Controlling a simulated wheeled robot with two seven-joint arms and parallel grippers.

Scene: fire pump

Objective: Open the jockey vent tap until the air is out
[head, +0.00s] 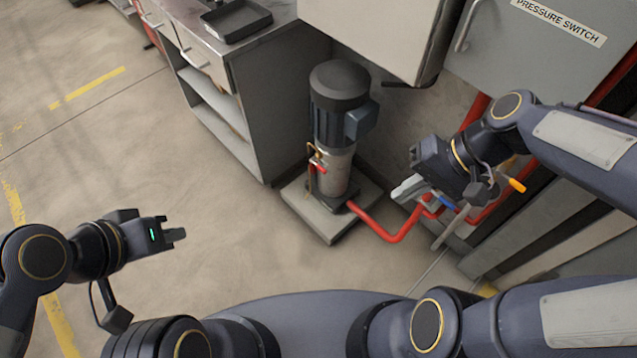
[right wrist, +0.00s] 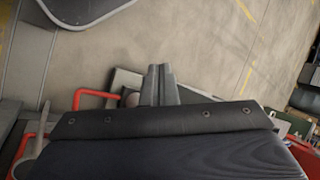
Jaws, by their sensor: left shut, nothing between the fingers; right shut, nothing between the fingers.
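The jockey pump (head: 335,130) stands upright on a pale square plinth (head: 330,220), with a dark motor on top and a pale cylinder below. A small brass fitting with a red handle (head: 318,165), likely the vent tap, is on the pump's left side; its setting is too small to tell. My right gripper (head: 402,192) is shut and empty, to the right of the pump and apart from it, near the red pipe. Its closed fingers show in the right wrist view (right wrist: 160,85). My left gripper (head: 178,235) is shut and empty over open floor at the left.
A red pipe (head: 390,238) runs from the pump's base to the right, under my right arm. A grey bench (head: 250,110) with a black tray (head: 236,20) stands behind left. A cabinet labelled PRESSURE SWITCH (head: 545,60) hangs at upper right. The floor at left is clear.

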